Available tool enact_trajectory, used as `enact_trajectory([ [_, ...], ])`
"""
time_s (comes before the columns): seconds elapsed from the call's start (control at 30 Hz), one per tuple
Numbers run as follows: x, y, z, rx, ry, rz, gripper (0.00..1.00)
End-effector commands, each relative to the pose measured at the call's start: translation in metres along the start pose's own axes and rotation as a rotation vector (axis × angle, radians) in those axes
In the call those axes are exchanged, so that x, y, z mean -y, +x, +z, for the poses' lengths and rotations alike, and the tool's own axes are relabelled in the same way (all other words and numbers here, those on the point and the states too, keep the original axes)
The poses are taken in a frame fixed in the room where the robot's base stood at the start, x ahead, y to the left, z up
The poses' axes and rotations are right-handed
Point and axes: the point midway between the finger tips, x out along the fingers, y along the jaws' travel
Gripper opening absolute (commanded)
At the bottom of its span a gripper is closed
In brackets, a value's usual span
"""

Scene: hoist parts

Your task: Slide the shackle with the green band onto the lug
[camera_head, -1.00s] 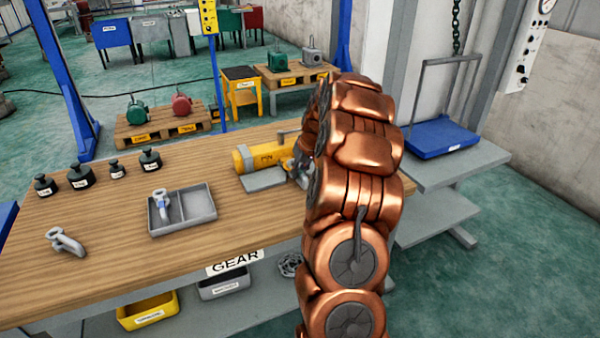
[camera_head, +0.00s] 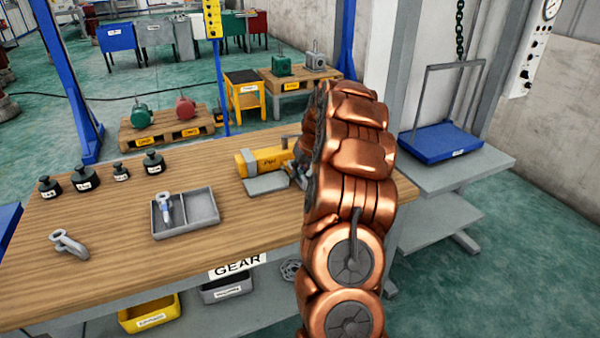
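My copper arm covers the right middle of the head view. Only a small grey part of my gripper (camera_head: 300,174) shows past its left edge, beside the yellow cylinder; its fingers and anything in them are hidden. A shackle with a blue band (camera_head: 166,208) is in the left compartment of the grey tray (camera_head: 202,209). A plain grey shackle-like piece (camera_head: 69,243) lies at the table's left; I see no band on it. I cannot make out a green band anywhere. I cannot pick out the lug; it may be behind my arm.
A yellow cylinder (camera_head: 268,159) with a grey plate (camera_head: 266,184) lies on the wooden table (camera_head: 120,215) left of my arm. Several black weights (camera_head: 86,180) stand at the back left. Bare wood surrounds the tray. A blue platform (camera_head: 440,143) stands at right.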

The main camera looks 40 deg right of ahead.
Motion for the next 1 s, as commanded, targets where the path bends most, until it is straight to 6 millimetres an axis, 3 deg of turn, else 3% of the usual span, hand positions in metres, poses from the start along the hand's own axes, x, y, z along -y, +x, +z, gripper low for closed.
enact_trajectory([
  [0.2, -0.001, -0.001, -0.002, -0.006, 0.000, 0.003, 0.43],
  [0.67, -0.001, -0.002, -0.001, -0.004, 0.000, 0.002, 0.43],
  [0.87, -0.001, -0.018, -0.001, -0.005, 0.000, 0.002, 0.43],
  [1.0, -0.001, -0.039, -0.002, -0.009, 0.000, 0.003, 0.43],
])
